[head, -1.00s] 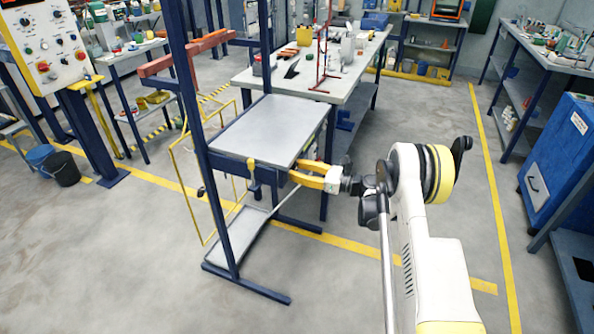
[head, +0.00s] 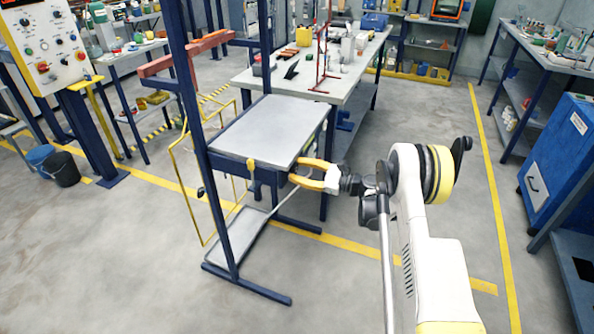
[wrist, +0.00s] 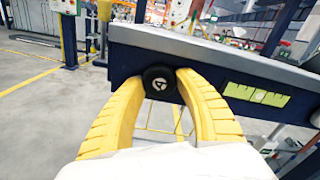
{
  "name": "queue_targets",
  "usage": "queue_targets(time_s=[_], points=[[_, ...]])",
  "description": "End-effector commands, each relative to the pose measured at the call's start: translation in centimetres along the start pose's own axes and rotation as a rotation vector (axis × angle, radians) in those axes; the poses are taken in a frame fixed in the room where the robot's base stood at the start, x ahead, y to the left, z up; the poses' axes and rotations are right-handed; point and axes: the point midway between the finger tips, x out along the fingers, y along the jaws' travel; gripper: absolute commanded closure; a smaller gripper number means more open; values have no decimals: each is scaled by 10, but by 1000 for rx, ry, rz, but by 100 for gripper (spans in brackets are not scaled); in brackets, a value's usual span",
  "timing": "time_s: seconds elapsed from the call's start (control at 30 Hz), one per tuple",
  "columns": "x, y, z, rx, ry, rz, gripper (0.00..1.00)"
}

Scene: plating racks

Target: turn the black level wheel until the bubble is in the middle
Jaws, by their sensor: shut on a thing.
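The black level wheel (wrist: 160,83), with a pale emblem on its face, sits on the blue front edge of the rack's tray in the wrist view. My gripper (wrist: 160,88) has its two yellow fingers closed on the wheel's left and right sides. The yellow-green level vial (wrist: 257,95) is on the same edge, right of the wheel, clear of the fingers. A lighter patch shows near its middle marks, but it is too small to tell the bubble's exact place. In the head view my gripper (head: 297,172) reaches the tray's near right side; the wheel is hidden there.
The tray's grey top (head: 265,130) is bare. Blue rack posts (head: 187,110) stand left of my gripper. A workbench (head: 350,70) with several items stands behind. Open floor (head: 330,285) lies in front of the rack.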

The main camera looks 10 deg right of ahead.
Motion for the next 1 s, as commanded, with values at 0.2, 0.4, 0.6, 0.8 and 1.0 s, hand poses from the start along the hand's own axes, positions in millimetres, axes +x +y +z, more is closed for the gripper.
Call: queue_targets(time_s=[0.2, 0.4, 0.6, 0.8, 1.0], points=[[0, 0, 0, -81, 0, 0, 89], [0, 0, 0, -109, 0, 0, 89], [0, 0, 0, -111, 0, 0, 89], [0, 0, 0, -110, 0, 0, 41], [0, 0, 0, -110, 0, 0, 36]])
